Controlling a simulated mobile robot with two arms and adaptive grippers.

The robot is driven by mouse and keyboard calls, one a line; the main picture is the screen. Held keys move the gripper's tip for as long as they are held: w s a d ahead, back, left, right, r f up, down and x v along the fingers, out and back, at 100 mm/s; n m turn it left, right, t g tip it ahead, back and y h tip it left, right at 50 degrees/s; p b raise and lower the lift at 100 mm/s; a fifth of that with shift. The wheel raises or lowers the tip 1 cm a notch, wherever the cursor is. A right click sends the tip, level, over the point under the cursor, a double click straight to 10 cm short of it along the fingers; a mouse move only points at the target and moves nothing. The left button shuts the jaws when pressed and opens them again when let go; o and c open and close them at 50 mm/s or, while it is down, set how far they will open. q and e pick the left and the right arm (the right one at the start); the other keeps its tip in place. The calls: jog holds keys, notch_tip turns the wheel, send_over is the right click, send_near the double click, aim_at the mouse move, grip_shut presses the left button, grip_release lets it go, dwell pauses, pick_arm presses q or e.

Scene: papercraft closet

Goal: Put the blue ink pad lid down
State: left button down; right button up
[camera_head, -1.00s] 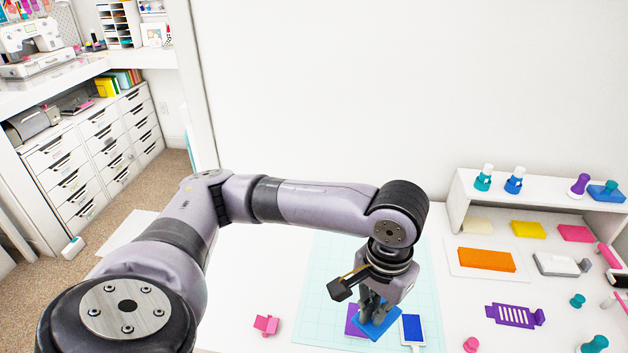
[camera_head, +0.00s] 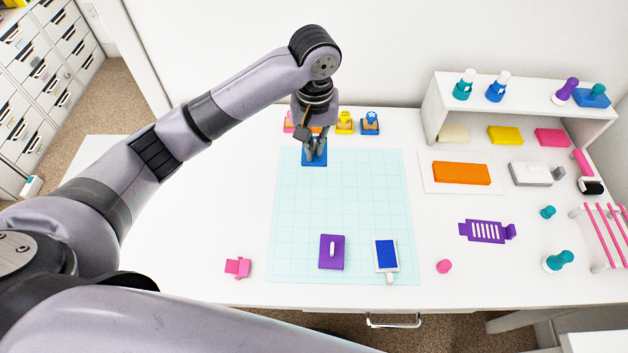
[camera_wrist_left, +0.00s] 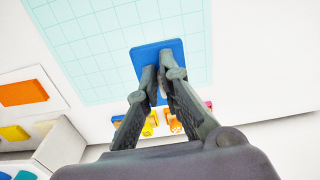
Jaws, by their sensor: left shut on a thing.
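My left gripper (camera_head: 315,147) is shut on the blue ink pad lid (camera_head: 314,159), a flat blue piece at the back left edge of the light teal grid mat (camera_head: 345,200). The lid also shows between the fingers in the left wrist view (camera_wrist_left: 146,53). I cannot tell whether the lid touches the mat or hangs just above it. The blue ink pad (camera_head: 386,256) lies uncovered at the mat's front right, with a white case. My right gripper is not in view.
A purple pad with a white handle (camera_head: 331,252) lies left of the blue pad. Small stamps (camera_head: 344,123) stand just behind the lid. An orange block (camera_head: 461,173) and a white shelf (camera_head: 520,105) are at right. The mat's middle is clear.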

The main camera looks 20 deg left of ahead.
pick_arm(q)
send_over(314, 189)
notch_tip(314, 189, down, 8)
jog(key=shift+s+f, duration=0.1)
jog(key=shift+d+f, duration=0.1)
jog(key=shift+f, duration=0.6)
notch_tip(314, 189, down, 4)
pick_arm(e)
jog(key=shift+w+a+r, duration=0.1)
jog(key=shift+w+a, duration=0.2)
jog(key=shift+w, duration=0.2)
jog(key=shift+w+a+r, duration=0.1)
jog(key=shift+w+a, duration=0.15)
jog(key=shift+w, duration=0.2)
pick_arm(q)
jog(key=shift+f, duration=0.1)
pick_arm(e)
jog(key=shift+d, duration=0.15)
pick_arm(q)
jog(key=c, duration=1.8)
grip_release()
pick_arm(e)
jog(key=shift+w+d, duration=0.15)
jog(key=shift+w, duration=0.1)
